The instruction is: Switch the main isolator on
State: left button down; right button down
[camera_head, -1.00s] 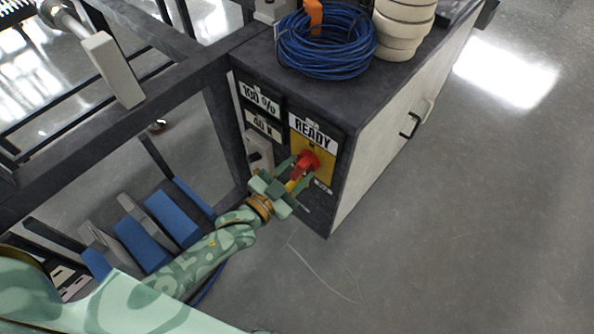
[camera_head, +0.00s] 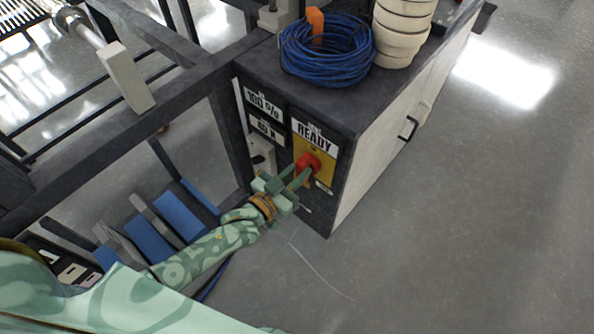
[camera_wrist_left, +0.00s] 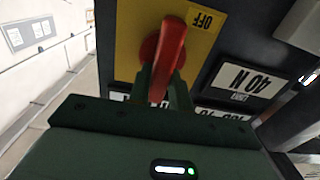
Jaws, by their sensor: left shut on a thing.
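The main isolator is a red rotary handle (camera_head: 304,159) on a yellow plate (camera_head: 326,172) on the cabinet's front panel, below a READY display. My left gripper (camera_head: 300,178) reaches it from the lower left and is shut on the handle. In the left wrist view, the red handle (camera_wrist_left: 170,50) stands nearly upright, slightly tilted, between the two green fingers (camera_wrist_left: 165,88). An OFF label (camera_wrist_left: 203,20) shows upside down beside it on the yellow plate (camera_wrist_left: 130,35). The fingers hide part of the handle's base. My right gripper is not in view.
The dark-topped cabinet (camera_head: 345,110) carries a coil of blue cable (camera_head: 325,62) and stacked cream rings (camera_head: 403,35). Displays reading 100 % (camera_head: 263,104) and 40 N sit left of READY. A dark machine frame (camera_head: 120,118) stands left. Floor at right is clear.

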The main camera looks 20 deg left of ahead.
pick_arm(q)
jog(key=c, duration=1.3)
grip_release()
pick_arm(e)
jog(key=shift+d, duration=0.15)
pick_arm(q)
jog(key=p+v, duration=0.4)
jog(key=v, duration=1.2)
jog(key=shift+s, duration=0.2)
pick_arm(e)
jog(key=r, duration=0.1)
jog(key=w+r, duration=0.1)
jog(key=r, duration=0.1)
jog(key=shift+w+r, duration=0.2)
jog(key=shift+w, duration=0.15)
